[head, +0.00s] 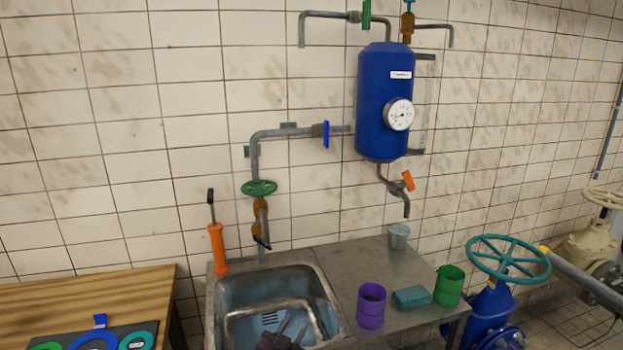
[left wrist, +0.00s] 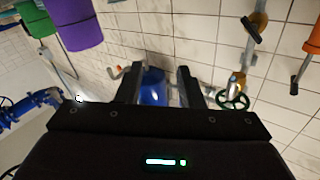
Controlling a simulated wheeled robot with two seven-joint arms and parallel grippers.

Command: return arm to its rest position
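My left gripper (head: 293,326) shows at the bottom edge of the head view, in front of the sink basin. In the left wrist view its two dark fingers (left wrist: 158,82) stand apart with nothing between them; the blue tank (left wrist: 154,86) shows behind the gap, at a distance. The rest of the left arm is out of the head view. My right gripper and right arm are in neither view.
The metal sink (head: 222,322) is under the gripper. A purple cup (head: 371,308), a teal sponge (head: 411,297), a green cup (head: 449,287) and a grey cup (head: 399,236) stand to its right. An orange-handled tool (head: 217,250) stands behind left. A wooden table (head: 90,290) is left.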

